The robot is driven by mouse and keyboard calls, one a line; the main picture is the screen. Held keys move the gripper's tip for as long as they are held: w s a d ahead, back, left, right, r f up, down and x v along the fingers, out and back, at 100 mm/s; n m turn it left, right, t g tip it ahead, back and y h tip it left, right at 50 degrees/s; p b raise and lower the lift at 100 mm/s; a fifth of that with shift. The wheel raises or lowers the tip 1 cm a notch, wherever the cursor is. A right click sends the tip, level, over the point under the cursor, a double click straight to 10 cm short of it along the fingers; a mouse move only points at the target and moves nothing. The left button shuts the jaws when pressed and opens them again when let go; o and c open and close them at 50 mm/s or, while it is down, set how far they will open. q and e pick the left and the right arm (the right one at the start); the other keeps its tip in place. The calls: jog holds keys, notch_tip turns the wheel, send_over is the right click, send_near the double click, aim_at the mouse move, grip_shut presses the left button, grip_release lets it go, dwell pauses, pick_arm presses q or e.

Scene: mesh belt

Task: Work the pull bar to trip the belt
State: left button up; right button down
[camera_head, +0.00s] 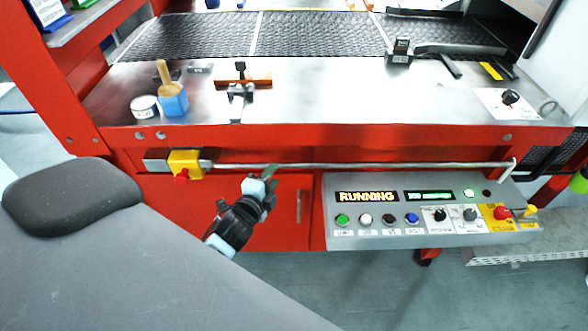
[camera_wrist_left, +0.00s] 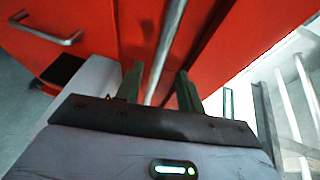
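The pull bar (camera_head: 370,165) is a thin metal rod along the red front of the machine. It runs from a yellow-and-red switch box (camera_head: 186,163) on the left to a hooked end on the right. My left gripper (camera_head: 270,171) is at the bar, left of its middle. In the left wrist view the bar (camera_wrist_left: 170,38) runs lengthwise into the gap between the two green fingers of my left gripper (camera_wrist_left: 159,85). The fingers stand apart, and neither is visibly closed on the bar. My right gripper is not clearly in view.
A control panel (camera_head: 430,228) below the bar shows "RUNNING" and coloured buttons. Mesh belt (camera_head: 310,35) lies behind the steel shelf (camera_head: 330,95). A door handle (camera_head: 299,206) is below the bar.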

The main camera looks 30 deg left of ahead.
pick_arm(q)
jog(key=x, duration=0.8)
dwell(0.4)
grip_shut()
